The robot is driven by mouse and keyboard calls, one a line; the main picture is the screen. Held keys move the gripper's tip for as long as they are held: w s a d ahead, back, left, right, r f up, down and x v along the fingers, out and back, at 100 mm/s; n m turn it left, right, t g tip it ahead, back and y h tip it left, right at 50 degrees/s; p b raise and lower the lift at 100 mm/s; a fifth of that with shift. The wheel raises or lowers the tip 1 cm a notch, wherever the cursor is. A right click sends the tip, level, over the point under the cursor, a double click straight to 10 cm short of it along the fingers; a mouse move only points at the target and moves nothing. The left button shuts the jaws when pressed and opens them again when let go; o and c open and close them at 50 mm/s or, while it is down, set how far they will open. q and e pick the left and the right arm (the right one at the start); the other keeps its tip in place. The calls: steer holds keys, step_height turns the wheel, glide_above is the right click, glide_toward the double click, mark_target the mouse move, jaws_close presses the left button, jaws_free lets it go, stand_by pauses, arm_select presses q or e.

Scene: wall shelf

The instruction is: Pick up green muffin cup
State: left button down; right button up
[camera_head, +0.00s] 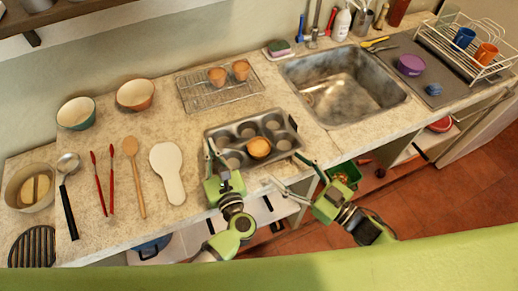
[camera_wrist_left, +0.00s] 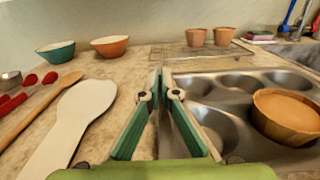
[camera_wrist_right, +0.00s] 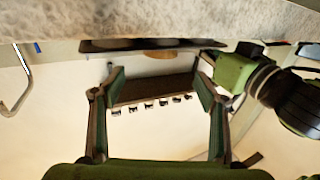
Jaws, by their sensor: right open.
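No clearly green muffin cup shows. A tan muffin cup (camera_head: 259,147) sits in a metal muffin tin (camera_head: 214,131); the left wrist view also shows this cup (camera_wrist_left: 288,115). Two more tan-orange cups, a left one (camera_head: 217,76) and a right one (camera_head: 240,69), stand on a wire rack (camera_head: 196,98). My left gripper (camera_head: 213,146) is shut and empty by the tin's left edge, left of the tin's cup. My right gripper (camera_head: 284,170) is open and empty at the counter's front edge, below and right of the tin. Its fingers are wide apart in the right wrist view (camera_wrist_right: 158,75).
A white spatula-shaped rest (camera_head: 168,172), wooden spoon (camera_head: 134,170) and red tongs (camera_head: 103,178) lie left of the tin. A sink (camera_head: 345,85) is to the right.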

mark_target(259, 146)
steer(key=x, duration=1.1)
steer(key=shift+w+a+f, duration=0.25)
steer(key=shift+a, duration=0.05)
steer(key=c, duration=1.2)
